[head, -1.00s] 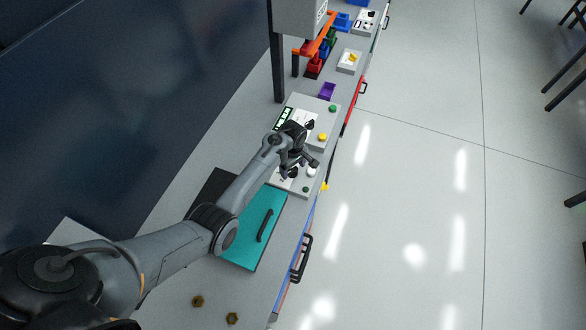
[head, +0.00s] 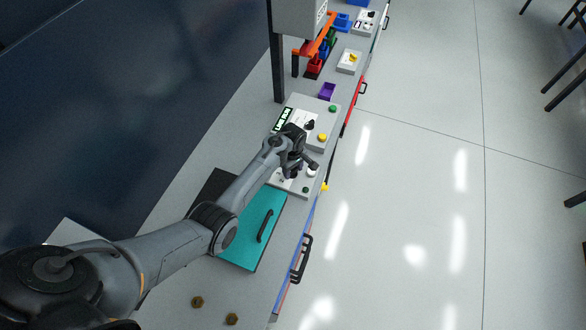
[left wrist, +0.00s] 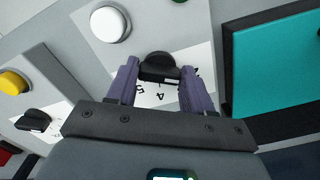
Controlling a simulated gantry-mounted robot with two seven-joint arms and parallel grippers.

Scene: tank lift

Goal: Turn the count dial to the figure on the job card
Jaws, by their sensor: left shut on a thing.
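The count dial, a black knob (left wrist: 159,66), sits on a white plate printed with figures; a 4 and a 5 show beside it in the left wrist view. My left gripper (left wrist: 160,76) is shut on the knob, with one purple finger on each side. In the head view my left gripper (head: 299,170) is over the near control panel (head: 302,192) and hides most of the dial. Which figure the dial points to cannot be told. I cannot pick out the job card for certain. My right gripper is not in view.
A white button (left wrist: 110,23) is beside the dial. Another panel with a yellow button (head: 322,137) and a green display (head: 283,119) lies beyond. A teal lid with a black handle (head: 265,226) is on the near side. Two brass nuts (head: 232,319) lie on the bench.

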